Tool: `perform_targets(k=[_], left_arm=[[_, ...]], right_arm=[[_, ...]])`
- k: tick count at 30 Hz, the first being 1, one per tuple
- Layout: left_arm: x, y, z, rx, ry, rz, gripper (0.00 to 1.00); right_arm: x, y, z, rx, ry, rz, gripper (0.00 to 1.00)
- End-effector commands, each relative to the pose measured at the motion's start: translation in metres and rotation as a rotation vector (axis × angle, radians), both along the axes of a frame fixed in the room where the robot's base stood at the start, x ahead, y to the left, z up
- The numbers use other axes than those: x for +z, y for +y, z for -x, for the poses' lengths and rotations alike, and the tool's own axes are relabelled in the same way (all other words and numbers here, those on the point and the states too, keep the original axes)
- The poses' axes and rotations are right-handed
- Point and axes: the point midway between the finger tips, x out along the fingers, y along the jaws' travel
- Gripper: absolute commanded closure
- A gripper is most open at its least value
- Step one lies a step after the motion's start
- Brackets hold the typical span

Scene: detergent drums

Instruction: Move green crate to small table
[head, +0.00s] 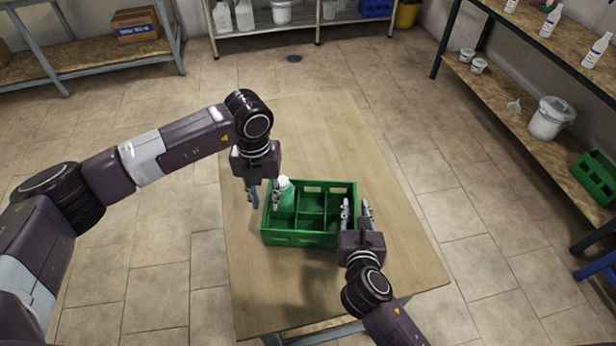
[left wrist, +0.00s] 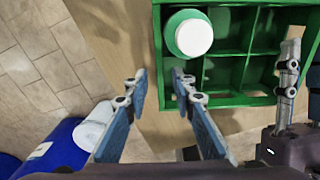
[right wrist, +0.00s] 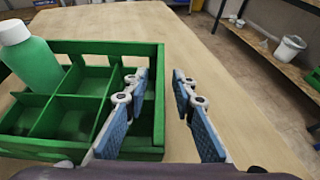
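A green crate (head: 300,239) with compartments stands on a wooden table (head: 320,130). A green bottle with a white cap (head: 284,194) stands in its far-left compartment; the other visible compartments look empty. My left gripper (head: 264,196) is open at the crate's left side. In the left wrist view its fingers (left wrist: 158,82) lie on either side of the crate's side wall (left wrist: 158,50). My right gripper (head: 356,210) is open at the right side. In the right wrist view its fingers (right wrist: 158,85) lie on either side of the right wall (right wrist: 160,65). I cannot tell whether they touch it.
The table is clear beyond the crate. A shelf (head: 490,85) along the right holds bottles, a white bucket (head: 550,118) and another green crate (head: 597,176). More shelves stand at the back and left. Blue containers (left wrist: 62,145) show in the left wrist view. Tiled floor lies between.

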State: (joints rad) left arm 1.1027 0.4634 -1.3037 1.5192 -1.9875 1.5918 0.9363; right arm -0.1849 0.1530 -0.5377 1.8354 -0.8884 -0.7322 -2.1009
Motion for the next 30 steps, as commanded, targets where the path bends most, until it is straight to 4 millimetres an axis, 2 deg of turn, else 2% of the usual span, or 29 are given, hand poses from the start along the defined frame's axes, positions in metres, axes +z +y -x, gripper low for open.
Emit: perform_targets(k=[1, 6, 12, 16, 20, 30], left_arm=[[0.014, 0.000, -0.002, 0.000, -0.006, 0.001, 0.76], [0.049, 0.000, -0.001, 0.001, -0.005, 0.001, 0.76], [0.076, 0.000, -0.001, 0.002, -0.002, 0.000, 0.76], [0.083, 0.001, 0.000, 0.002, -0.001, -0.001, 0.76], [0.084, 0.001, 0.000, 0.002, 0.000, -0.001, 0.76], [0.083, 0.001, 0.000, 0.002, -0.001, -0.001, 0.76]], right_arm=[[0.000, 0.000, 0.000, 0.000, 0.000, 0.000, 0.76], [0.000, 0.000, 0.000, 0.000, 0.000, 0.000, 0.76], [0.000, 0.000, 0.000, 0.000, 0.000, 0.000, 0.76], [0.001, 0.000, 0.003, 0.001, 0.000, 0.000, 0.76], [0.006, 0.002, 0.017, 0.002, 0.001, -0.001, 0.76], [0.033, 0.005, 0.083, 0.002, 0.003, -0.001, 0.76]])
